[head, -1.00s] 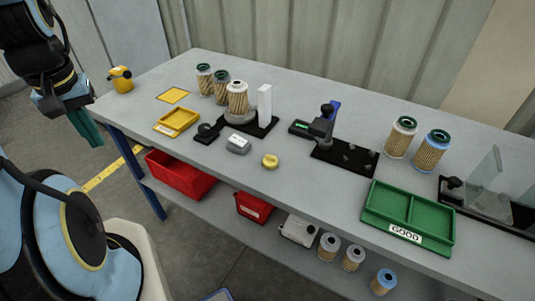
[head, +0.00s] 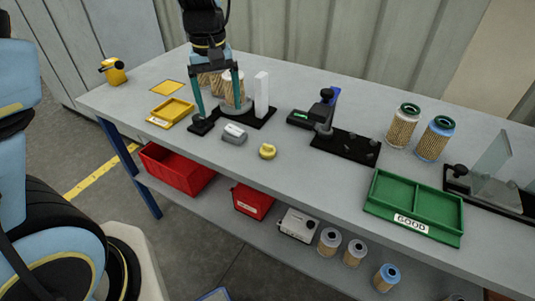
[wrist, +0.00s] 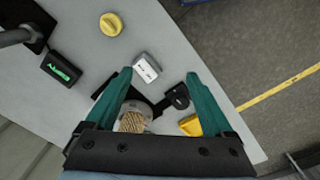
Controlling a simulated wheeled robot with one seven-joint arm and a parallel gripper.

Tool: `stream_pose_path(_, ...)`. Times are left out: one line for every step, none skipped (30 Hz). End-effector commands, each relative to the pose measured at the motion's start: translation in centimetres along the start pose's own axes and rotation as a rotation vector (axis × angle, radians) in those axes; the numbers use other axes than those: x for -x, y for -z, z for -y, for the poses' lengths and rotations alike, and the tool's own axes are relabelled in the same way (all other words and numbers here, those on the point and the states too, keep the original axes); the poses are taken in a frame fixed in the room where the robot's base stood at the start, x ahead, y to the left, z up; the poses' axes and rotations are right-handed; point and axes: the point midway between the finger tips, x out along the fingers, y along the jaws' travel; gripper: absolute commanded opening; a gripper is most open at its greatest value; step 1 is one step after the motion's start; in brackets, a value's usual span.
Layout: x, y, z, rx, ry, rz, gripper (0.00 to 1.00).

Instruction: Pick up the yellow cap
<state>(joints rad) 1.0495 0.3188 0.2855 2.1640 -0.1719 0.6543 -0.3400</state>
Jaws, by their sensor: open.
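The yellow cap (head: 267,151) lies on the grey workbench near its front edge, right of a small grey box. It also shows in the wrist view (wrist: 111,24), at the top left, ahead of my fingers. My gripper (head: 217,110) is open, fingers pointing down, above the black stand on the left half of the bench. In the head view it is left of the cap and apart from it. In the wrist view a pleated filter cartridge (wrist: 131,122) shows between the bases of the teal fingers, lower than the gripper; I cannot tell whether they touch.
The small grey box (head: 234,134) and black stand (head: 260,122) lie near the gripper. A yellow tray (head: 171,112) is left, a black fixture (head: 345,147) and green tray (head: 414,207) right. Bench around the cap is clear.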

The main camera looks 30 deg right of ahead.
Motion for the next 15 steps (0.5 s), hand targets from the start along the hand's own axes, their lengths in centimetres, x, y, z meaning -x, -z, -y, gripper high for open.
stream_pose_path(-0.8, -0.5, -2.5, -0.029, 0.006, 0.005, 0.87)
stream_pose_path(-1.0, -0.8, -3.7, -0.038, 0.009, 0.007, 0.87)
stream_pose_path(-1.3, -1.2, -5.2, -0.049, 0.011, 0.009, 0.87)
stream_pose_path(-1.4, -1.5, -6.1, -0.057, 0.014, 0.010, 0.87)
stream_pose_path(-1.6, -1.8, -7.0, -0.064, 0.017, 0.012, 0.87)
stream_pose_path(-1.7, -2.1, -8.0, -0.071, 0.019, 0.013, 0.87)
stream_pose_path(-1.8, -2.4, -8.6, -0.075, 0.020, 0.013, 0.87)
stream_pose_path(-1.9, -2.6, -9.1, -0.079, 0.021, 0.013, 0.87)
stream_pose_path(-1.9, -2.8, -9.7, -0.083, 0.023, 0.014, 0.87)
stream_pose_path(-2.0, -2.9, -10.0, -0.084, 0.024, 0.014, 0.87)
stream_pose_path(-2.1, -3.0, -10.2, -0.086, 0.025, 0.015, 0.87)
stream_pose_path(-2.3, -3.1, -10.4, -0.087, 0.026, 0.016, 0.87)
stream_pose_path(-2.5, -3.2, -10.4, -0.088, 0.026, 0.016, 0.87)
stream_pose_path(-2.9, -3.2, -10.4, -0.088, 0.027, 0.017, 0.87)
stream_pose_path(-3.5, -3.2, -10.4, -0.087, 0.028, 0.018, 0.87)
